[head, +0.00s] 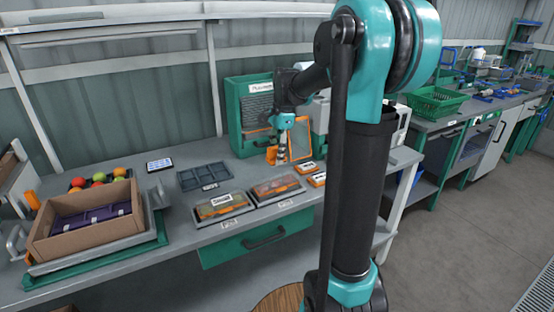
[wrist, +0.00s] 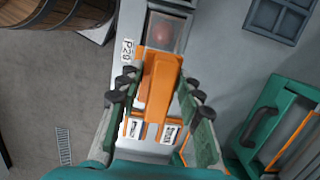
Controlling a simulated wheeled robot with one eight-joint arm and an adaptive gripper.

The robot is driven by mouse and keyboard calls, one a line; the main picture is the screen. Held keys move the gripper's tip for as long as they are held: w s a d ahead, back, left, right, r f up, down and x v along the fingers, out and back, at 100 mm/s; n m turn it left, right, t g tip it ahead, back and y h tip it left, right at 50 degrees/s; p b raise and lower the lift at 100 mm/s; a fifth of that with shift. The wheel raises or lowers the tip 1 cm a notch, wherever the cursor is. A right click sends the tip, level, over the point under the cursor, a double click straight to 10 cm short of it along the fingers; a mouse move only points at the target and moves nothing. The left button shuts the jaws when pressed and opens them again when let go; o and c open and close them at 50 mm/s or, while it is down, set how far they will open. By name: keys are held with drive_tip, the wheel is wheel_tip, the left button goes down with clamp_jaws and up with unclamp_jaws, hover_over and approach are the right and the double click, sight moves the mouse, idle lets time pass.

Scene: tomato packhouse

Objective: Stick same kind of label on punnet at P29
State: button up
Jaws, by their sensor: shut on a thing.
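My gripper (wrist: 160,100) is shut on an orange hand labeller (wrist: 160,78), held above the bench. In the head view my gripper (head: 280,140) and the orange labeller (head: 273,153) are in front of the green stand. The P29 tag (wrist: 127,52) lies beside a clear-lidded punnet (wrist: 168,30) with red fruit. That punnet (head: 276,188) shows no label that I can see. The left punnet (head: 222,206) carries a white label (head: 221,200). Two orange blocks with white label faces (wrist: 134,128) (wrist: 170,132) lie beyond the labeller; they also show on the bench (head: 310,171).
A cardboard box (head: 85,240) stands on a scale at the left. A dark divided tray (head: 203,176) lies behind the punnets. The green stand (head: 245,115) with an orange frame is at the back. A wooden barrel (wrist: 45,12) stands on the floor by the bench.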

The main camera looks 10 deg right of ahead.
sight(275, 180)
drive_tip(key=shift+f, duration=3.35)
drive_tip(key=shift+f, duration=0.6)
drive_tip(key=shift+r, duration=0.1)
drive_tip(key=shift+r, duration=2.9)
drive_tip(key=shift+w, duration=0.15)
